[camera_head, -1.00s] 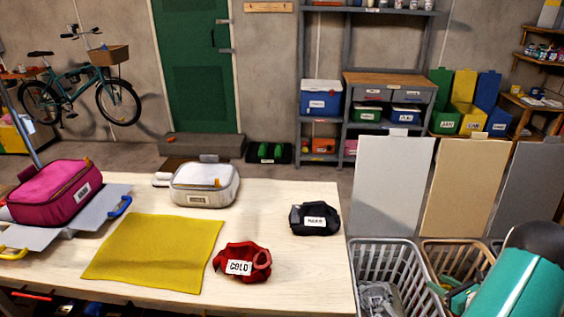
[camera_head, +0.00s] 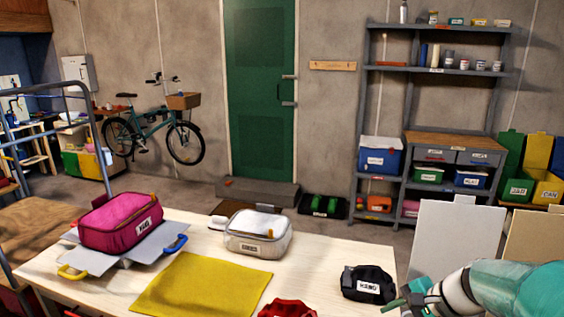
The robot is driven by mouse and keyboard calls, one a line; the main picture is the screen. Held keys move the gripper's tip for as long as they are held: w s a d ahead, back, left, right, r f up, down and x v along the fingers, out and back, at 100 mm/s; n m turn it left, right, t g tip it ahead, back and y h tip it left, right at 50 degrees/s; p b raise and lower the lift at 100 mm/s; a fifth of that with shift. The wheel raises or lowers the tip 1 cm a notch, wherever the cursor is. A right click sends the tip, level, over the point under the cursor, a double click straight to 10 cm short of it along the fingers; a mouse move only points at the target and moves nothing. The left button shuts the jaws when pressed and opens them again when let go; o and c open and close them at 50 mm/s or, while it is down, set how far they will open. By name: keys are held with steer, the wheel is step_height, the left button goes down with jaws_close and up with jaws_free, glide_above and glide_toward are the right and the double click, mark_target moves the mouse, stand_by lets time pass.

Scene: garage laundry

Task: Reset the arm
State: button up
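My arm reaches in from the lower right in teal and white. My gripper (camera_head: 398,300) is near the table's right edge, just right of a black cloth bundle (camera_head: 367,284) with a white label. It is small and partly cut off at the frame's bottom, so its opening is unclear. I see nothing clearly held in it, and I cannot tell whether it touches the black bundle.
The pale table (camera_head: 180,222) bears a magenta case (camera_head: 118,222) on a grey tray with blue and yellow handles, a white-grey case (camera_head: 257,236), a yellow cloth (camera_head: 200,287) and a red bundle (camera_head: 287,309). Upright boards (camera_head: 455,240) stand at right.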

steer(key=s+a+r+n+h, duration=0.3)
steer(key=s+a+r+n, duration=0.1)
steer(key=s+a+n, duration=0.1)
steer(key=s+a+r+n+t+h, duration=0.1)
steer(key=s+a+r+n+h, duration=0.1)
steer(key=s+a+r+n, duration=0.2)
steer(key=s+a+n, duration=0.1)
steer(key=s+n, duration=0.2)
steer(key=n, duration=0.1)
steer(key=shift+s+a+h, duration=0.15)
steer(key=shift+s+h, duration=0.25)
